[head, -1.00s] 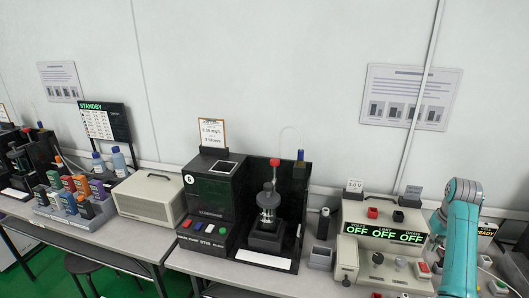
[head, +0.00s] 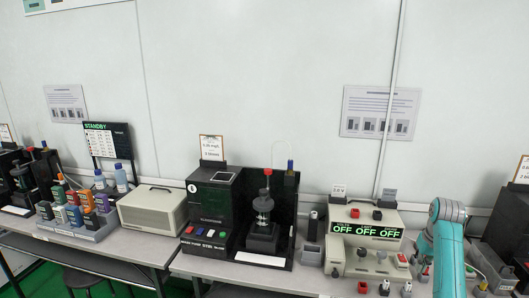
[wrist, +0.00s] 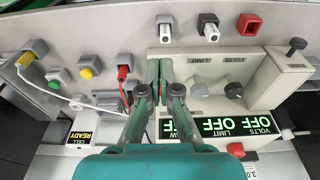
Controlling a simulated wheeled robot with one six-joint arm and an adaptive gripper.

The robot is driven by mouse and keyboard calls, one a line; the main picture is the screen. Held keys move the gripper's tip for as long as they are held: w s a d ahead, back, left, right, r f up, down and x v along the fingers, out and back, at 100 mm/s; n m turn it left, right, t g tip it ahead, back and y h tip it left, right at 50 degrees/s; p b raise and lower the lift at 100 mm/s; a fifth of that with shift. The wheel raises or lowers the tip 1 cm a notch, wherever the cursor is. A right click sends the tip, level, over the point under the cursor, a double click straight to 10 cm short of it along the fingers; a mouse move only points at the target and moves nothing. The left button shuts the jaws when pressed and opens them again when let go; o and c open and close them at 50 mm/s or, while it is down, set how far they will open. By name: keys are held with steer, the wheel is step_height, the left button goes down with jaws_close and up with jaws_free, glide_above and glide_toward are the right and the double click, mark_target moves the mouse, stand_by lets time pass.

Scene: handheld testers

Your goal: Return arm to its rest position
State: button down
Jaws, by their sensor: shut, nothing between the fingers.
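My teal arm (head: 446,245) stands bent at the right of the head view, in front of the bench. My gripper is hidden there. In the wrist view my gripper (wrist: 159,70) is shut and empty, its two fingers together. The fingers appear over the front of the beige power supply (wrist: 210,85), whose green display reads OFF and appears upside down; I cannot tell whether they touch it. The same power supply (head: 352,248) shows in the head view to the left of my arm.
Red and black plugs and sockets lie around the power supply. A red clip (wrist: 124,75) with a cable shows left of the fingers. A black stirrer unit (head: 213,207), a beige box (head: 150,207) and a bottle rack (head: 85,231) stand further left.

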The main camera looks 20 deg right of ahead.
steer(key=a+f+n+t+h, duration=0.1)
steer(key=a+f+t, duration=0.1)
steer(key=a+f, duration=1.55)
steer(key=s+a+f+n+t+h, duration=0.1)
steer(key=s+a+f+t, duration=0.1)
steer(key=s+a+f, duration=0.45)
steer(key=s+a+f+n+t, duration=0.1)
steer(key=s+a+f+t, duration=0.2)
steer(key=a, duration=0.6)
steer(key=s+a+r+n+t, duration=0.1)
steer(key=s+a+r, duration=0.2)
steer(key=s+a, duration=0.4)
steer(key=s+a+r+n+t, duration=0.1)
steer(key=s+a+r, duration=0.1)
steer(key=s+a, duration=0.5)
steer(key=s+a+r+n+t+y, duration=0.1)
steer(key=s+a+r+t+y, duration=0.2)
steer(key=s+r, duration=1.3)
step_height(320, 180, up, 3)
steer(key=shift+s+a+r+t, duration=0.1)
steer(key=shift+s+a+t, duration=0.2)
steer(key=shift+t, duration=0.3)
